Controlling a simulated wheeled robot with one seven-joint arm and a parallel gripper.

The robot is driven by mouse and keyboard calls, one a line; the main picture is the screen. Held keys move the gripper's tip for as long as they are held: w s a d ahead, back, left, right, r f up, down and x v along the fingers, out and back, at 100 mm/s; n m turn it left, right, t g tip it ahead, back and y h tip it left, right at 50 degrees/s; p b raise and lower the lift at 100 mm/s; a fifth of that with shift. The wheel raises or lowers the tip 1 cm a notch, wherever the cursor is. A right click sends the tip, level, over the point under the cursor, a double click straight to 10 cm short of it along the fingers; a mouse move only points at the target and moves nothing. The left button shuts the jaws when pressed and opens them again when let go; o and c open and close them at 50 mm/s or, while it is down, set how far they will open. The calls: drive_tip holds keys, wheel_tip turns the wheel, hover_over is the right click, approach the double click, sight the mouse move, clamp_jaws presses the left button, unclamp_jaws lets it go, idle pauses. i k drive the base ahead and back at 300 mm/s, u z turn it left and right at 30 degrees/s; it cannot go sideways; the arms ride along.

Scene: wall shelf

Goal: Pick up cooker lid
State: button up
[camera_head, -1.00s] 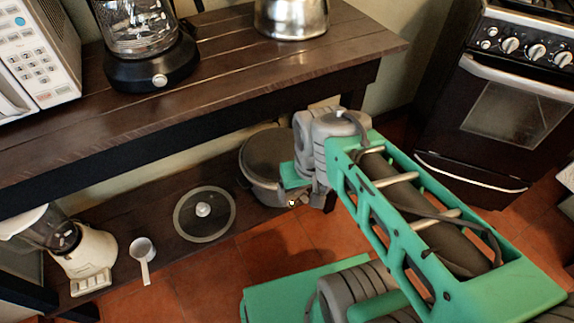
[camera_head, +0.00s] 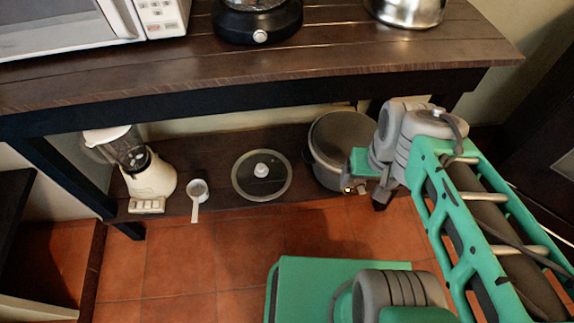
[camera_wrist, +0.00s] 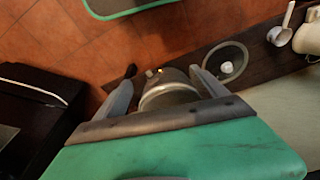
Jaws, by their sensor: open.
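The cooker lid (camera_head: 250,187), a round glass lid with a grey rim and a pale centre knob, lies flat on the lower shelf. In the wrist view the lid (camera_wrist: 239,68) is to the right of my gripper (camera_wrist: 161,78), outside its fingers. My gripper is open and empty. A grey cooker pot (camera_head: 338,135) stands on the same shelf, right of the lid. In the wrist view the pot (camera_wrist: 165,95) shows between the two fingers, partly covered by my gripper. In the head view my wrist is beside the pot, and the fingers cannot be made out.
A white measuring cup (camera_head: 197,190) and a blender (camera_head: 150,178) stand left of the lid on the lower shelf (camera_head: 222,170). The wooden upper shelf (camera_head: 330,55) overhangs them, with a microwave (camera_head: 160,15) and a steel kettle (camera_head: 408,10).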

sight(259, 175)
drive_tip(key=u, duration=0.5)
drive_tip(key=k, duration=0.4)
drive_tip(key=u, duration=1.4)
drive_tip(key=i, duration=0.85)
drive_tip(key=u, duration=0.1)
